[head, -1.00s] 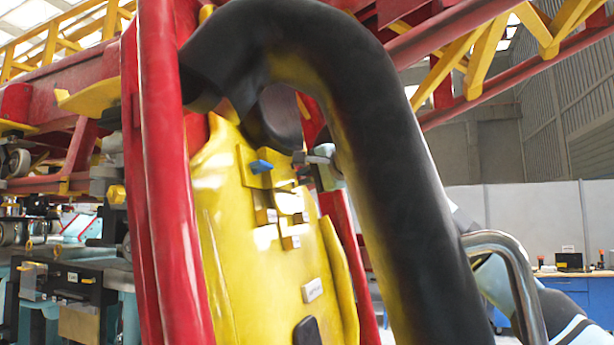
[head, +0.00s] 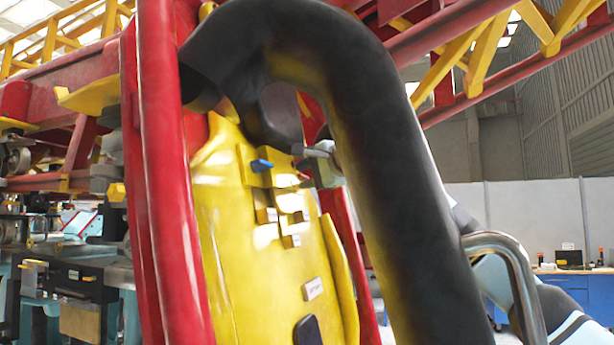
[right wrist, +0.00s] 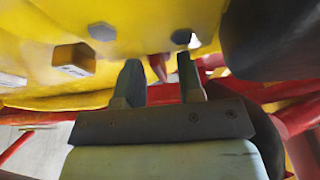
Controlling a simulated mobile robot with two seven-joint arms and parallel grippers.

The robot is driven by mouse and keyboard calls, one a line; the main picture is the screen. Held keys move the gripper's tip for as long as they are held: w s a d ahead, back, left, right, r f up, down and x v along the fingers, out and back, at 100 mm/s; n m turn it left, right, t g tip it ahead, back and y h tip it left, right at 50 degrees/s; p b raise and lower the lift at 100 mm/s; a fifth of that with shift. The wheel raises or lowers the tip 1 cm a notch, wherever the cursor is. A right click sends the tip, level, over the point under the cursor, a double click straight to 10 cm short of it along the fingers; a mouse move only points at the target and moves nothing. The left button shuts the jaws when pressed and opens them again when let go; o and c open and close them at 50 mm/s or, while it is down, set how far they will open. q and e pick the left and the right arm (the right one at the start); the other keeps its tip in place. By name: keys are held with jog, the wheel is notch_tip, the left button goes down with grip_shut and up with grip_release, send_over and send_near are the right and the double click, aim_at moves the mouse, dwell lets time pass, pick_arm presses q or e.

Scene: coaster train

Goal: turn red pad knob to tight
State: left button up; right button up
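My right gripper (head: 301,156) shows in the head view, partly behind the black padded bar, close to the upper right part of the yellow panel (head: 245,235). In the right wrist view its two fingers (right wrist: 158,66) stand apart, pointing at the yellow surface. A small dark red piece (right wrist: 158,67) shows between the fingers, with a gap on each side; it may be the red pad knob, but its setting cannot be read. A blue knob (head: 261,166) sits on the panel to the left of the gripper. My left gripper is not in view.
The thick black padded bar (head: 385,170) arches in front of the panel and my right arm. A red post (head: 165,170) stands at left. Several small yellow blocks and a pale label (head: 313,289) are on the panel. A dark pad (right wrist: 265,40) is close right of the gripper.

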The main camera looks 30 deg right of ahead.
jog(key=b+v, duration=0.3)
jog(key=v, duration=1.1)
jog(key=shift+b, duration=0.3)
